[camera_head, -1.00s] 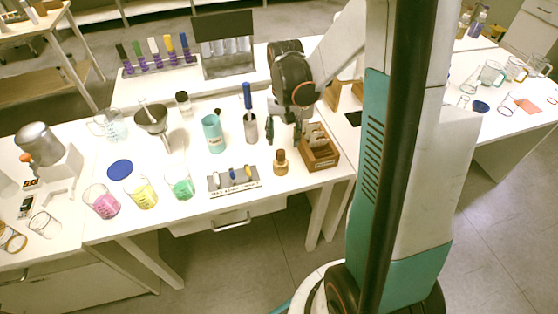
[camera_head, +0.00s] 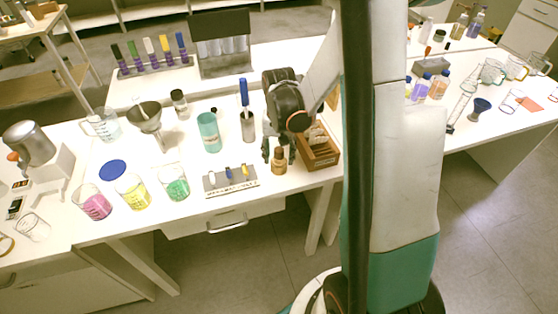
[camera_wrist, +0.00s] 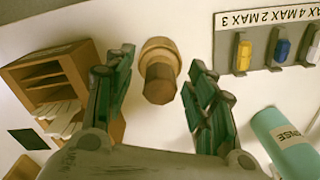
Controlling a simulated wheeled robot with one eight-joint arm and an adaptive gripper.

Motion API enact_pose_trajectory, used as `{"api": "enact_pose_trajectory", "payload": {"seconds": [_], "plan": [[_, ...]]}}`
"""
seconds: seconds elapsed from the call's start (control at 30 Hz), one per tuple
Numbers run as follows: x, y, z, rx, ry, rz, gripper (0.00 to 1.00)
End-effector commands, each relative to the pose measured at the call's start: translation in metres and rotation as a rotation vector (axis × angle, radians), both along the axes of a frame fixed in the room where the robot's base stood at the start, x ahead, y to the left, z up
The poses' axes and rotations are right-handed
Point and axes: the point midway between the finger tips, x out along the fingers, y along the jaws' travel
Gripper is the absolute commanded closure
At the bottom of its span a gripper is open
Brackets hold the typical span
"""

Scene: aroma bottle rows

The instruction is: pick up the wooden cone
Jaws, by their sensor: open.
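The wooden cone (camera_head: 279,161) is a small brown stepped wooden piece, standing upright near the front edge of the white table. In the wrist view the wooden cone (camera_wrist: 158,82) shows from above, with a darker narrow top and a wider, lighter base. My gripper (camera_head: 279,152) is just behind and above it in the head view. In the wrist view my gripper (camera_wrist: 160,62) is open, with one green-padded finger on each side of the cone and visible gaps between. I cannot tell the exact height of the fingertips over the table.
A wooden box (camera_head: 322,156) with pale items stands close on the right. A labelled rack (camera_head: 231,182) with small coloured pieces lies to the left. A teal cylinder (camera_head: 209,133) and a container with a blue-handled tool (camera_head: 247,122) stand behind. Beakers (camera_head: 133,193) are farther left.

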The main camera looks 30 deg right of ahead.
Motion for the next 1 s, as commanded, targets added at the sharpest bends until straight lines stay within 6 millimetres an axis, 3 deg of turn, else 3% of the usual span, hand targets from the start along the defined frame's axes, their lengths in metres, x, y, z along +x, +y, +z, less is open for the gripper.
{"api": "enact_pose_trajectory", "payload": {"seconds": [0.03, 0.2, 0.27, 0.73, 0.87, 1.0], "plan": [[0.000, 0.000, 0.001, 0.000, 0.000, 0.000, 0.49], [0.000, 0.000, 0.001, 0.000, 0.000, 0.000, 0.88], [0.000, 0.000, 0.001, 0.000, 0.000, 0.000, 0.98], [0.000, 0.000, 0.008, 0.000, 0.000, 0.000, 0.98], [0.000, 0.000, 0.024, 0.000, 0.000, 0.000, 0.98], [0.000, 0.000, 0.051, 0.000, 0.000, 0.000, 0.98]]}}
